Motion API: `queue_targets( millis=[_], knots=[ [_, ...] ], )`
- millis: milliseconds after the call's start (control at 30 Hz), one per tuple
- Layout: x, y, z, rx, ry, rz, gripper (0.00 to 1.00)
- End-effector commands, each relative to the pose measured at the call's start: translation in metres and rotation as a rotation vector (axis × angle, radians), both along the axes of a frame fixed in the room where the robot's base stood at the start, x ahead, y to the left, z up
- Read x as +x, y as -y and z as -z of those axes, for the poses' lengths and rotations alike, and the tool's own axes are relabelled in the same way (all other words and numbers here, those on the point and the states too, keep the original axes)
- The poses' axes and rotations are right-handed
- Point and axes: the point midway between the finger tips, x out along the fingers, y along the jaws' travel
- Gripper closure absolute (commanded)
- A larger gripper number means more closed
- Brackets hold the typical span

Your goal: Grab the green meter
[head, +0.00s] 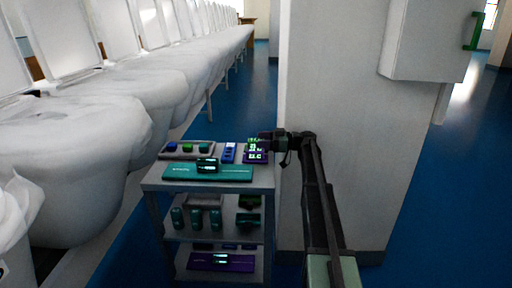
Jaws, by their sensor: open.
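A teal-green flat meter (232,174) lies along the front of the cart's top shelf, with a small dark block with a lit display (207,165) at its middle. More dark green devices (248,220) sit on the middle shelf; which one is the green meter I cannot tell for sure. My gripper (264,137) is over the back right corner of the cart top, above and right of the teal meter and apart from it. It is open, small and dark here, and its fingers are hard to make out. It is close to a purple device with bright green displays (256,156).
The cart (152,182) also holds a grey tray (170,154) with small coloured parts and a blue-white device (229,152). A white pillar (350,200) stands right of the cart, behind my arm. Blue floor is open at right.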

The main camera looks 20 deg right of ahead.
Motion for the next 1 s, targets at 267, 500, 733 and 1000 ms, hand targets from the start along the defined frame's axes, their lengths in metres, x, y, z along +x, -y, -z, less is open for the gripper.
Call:
queue_targets(
  millis=[267,500,733,1000],
  knots=[
    [0.0045,-0.0088,-0.0001,0.000,0.000,0.001,0.36],
    [0.0045,-0.0086,-0.0001,0.000,0.000,0.001,0.72],
    [0.0044,-0.0085,-0.0002,0.000,0.000,0.001,0.92],
    [0.0044,-0.0084,-0.0078,0.000,0.000,0.001,0.92]
  ],
)
